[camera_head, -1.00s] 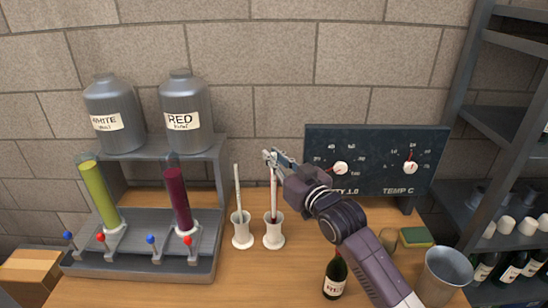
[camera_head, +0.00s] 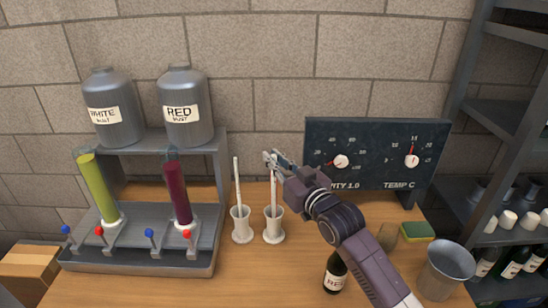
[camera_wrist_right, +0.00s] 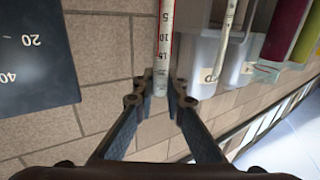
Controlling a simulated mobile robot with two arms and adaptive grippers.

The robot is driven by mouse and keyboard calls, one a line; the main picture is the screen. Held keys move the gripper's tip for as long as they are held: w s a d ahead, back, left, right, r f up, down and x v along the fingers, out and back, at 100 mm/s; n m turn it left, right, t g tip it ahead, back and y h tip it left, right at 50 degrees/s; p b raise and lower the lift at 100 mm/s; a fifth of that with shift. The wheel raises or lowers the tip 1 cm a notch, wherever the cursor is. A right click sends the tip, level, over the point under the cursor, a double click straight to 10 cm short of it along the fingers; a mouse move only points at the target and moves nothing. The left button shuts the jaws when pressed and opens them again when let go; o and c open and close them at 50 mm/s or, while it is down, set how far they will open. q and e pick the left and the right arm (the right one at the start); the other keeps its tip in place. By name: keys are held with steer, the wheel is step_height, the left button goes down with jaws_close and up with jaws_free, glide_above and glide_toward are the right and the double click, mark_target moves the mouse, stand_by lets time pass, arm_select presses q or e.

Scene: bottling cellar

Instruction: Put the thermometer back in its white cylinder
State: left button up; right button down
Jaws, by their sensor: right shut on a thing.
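The thermometer (camera_head: 273,187) is a thin upright rod, and its lower end is inside the mouth of the right-hand white cylinder (camera_head: 274,229). My right gripper (camera_head: 272,159) is shut on its upper end, above the cylinder. In the right wrist view the thermometer (camera_wrist_right: 164,45), with a red scale, sits between the fingertips (camera_wrist_right: 160,92). How deep its tip reaches is hidden by the cylinder wall. A second white cylinder (camera_head: 241,229) stands just left, with a white rod (camera_head: 237,180) upright in it. My left gripper is not in view.
A rack with grey jars (camera_head: 184,105) and filled tubes (camera_head: 178,192) stands at the left. A dark dial panel (camera_head: 375,153) stands behind my right arm. A bottle (camera_head: 335,272), sponge (camera_head: 417,231) and metal bucket (camera_head: 444,268) are at the right.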

step_height(320, 180, down, 2)
steer(key=shift+f+b, duration=0.1)
steer(key=shift+b, duration=0.45)
steer(key=c, duration=1.9)
jaws_free()
steer(key=v, duration=1.2)
steer(key=shift+f, duration=0.1)
